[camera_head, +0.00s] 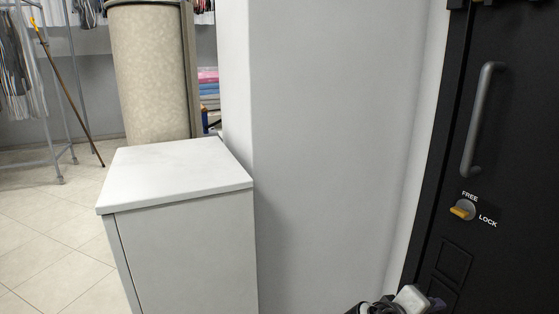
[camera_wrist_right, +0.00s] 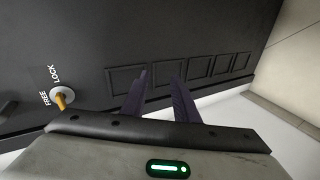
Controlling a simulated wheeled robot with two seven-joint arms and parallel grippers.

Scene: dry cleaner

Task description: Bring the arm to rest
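My right gripper (camera_wrist_right: 159,75) shows in the right wrist view with its two dark fingers apart and nothing between them. It faces the black panel with square recesses, and I see no contact. In the head view, part of my right arm (camera_head: 408,300) shows at the bottom edge, close to the black door (camera_head: 520,130); its fingers are not clear there. My left arm and gripper are not in view.
The black door carries a vertical grey handle (camera_head: 481,120) and a yellow-lever knob (camera_head: 462,209) marked FREE and LOCK. A white cabinet (camera_head: 180,170) stands left of a white wall (camera_head: 330,140). Tiled floor (camera_head: 60,235) is open at the far left, near a clothes rack.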

